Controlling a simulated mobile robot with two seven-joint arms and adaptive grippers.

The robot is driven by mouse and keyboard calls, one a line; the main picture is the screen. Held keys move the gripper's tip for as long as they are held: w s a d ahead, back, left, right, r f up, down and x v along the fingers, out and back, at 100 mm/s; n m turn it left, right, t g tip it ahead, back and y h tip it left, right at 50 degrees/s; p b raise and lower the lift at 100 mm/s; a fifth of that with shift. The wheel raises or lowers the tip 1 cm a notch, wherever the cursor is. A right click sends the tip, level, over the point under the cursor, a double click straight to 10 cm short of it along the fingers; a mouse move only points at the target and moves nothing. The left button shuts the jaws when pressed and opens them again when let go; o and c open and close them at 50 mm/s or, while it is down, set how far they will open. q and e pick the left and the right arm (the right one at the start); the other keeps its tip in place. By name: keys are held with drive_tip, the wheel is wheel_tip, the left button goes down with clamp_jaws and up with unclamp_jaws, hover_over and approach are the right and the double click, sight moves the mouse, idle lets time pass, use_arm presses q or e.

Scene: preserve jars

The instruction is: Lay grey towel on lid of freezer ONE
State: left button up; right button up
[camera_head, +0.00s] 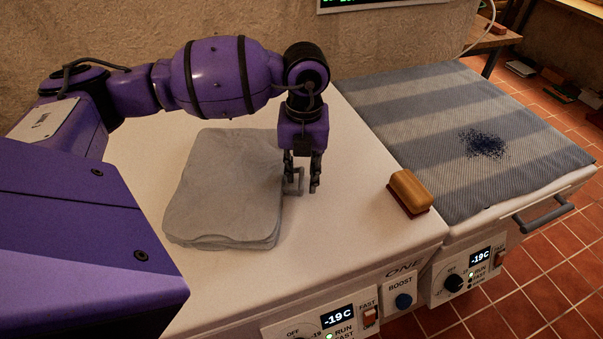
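The grey towel (226,185) lies folded in a flat, layered pad on the white lid (345,225) of the freezer marked ONE (403,268). My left gripper (303,186) points down at the towel's right edge, its fingers apart with nothing visible between them. Its left finger is close to the towel's edge; I cannot tell whether they touch. The towel looks flat on the lid, not lifted. My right gripper is not in view.
A wooden block-like brush (410,190) lies near the lid's right edge. A second freezer to the right has a striped grey-blue cover (440,110) with a dark blue patch (483,144) and a handle (545,216). The lid between towel and brush is clear.

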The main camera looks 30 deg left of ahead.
use_arm(q)
wheel_tip(320, 180, up, 11)
idle(0.3)
